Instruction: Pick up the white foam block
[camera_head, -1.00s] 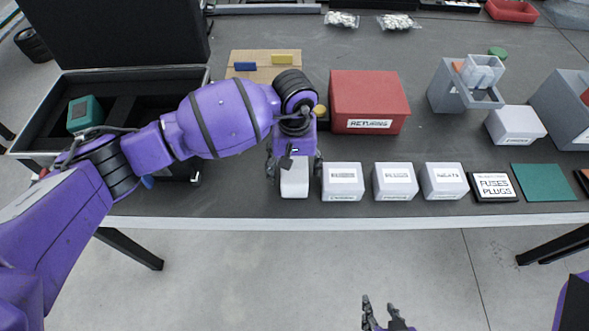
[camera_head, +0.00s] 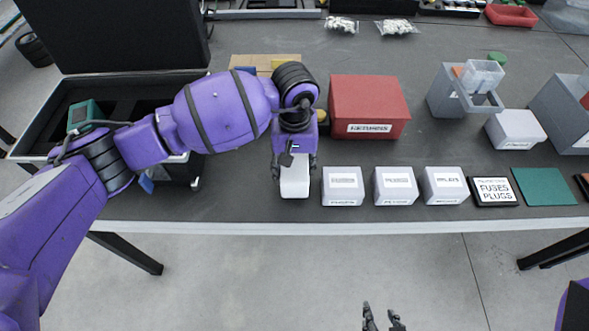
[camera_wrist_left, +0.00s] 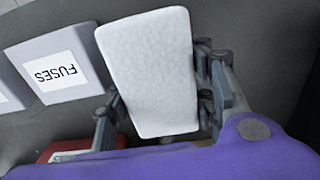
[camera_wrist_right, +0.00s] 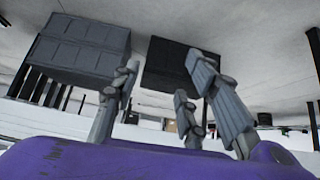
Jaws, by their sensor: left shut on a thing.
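The white foam block (camera_head: 294,180) is near the table's front edge, left of the row of white labelled boxes. My left gripper (camera_head: 294,165) reaches down over it, with its fingers on either side, shut on it. In the left wrist view the speckled white block (camera_wrist_left: 152,72) fills the space between the fingers of my left gripper (camera_wrist_left: 160,95). I cannot tell whether its underside touches the table. My right gripper (camera_head: 383,318) is low in the head view, in front of the table, open and empty; its spread fingers show in the right wrist view (camera_wrist_right: 170,95).
White labelled boxes (camera_head: 342,187) stand in a row close to the right of the block. A red returns box (camera_head: 369,108) stands behind them. An open black case (camera_head: 40,135) lies at the left. A grey bin (camera_head: 455,95) stands at the right. The table's front edge (camera_head: 400,224) is close.

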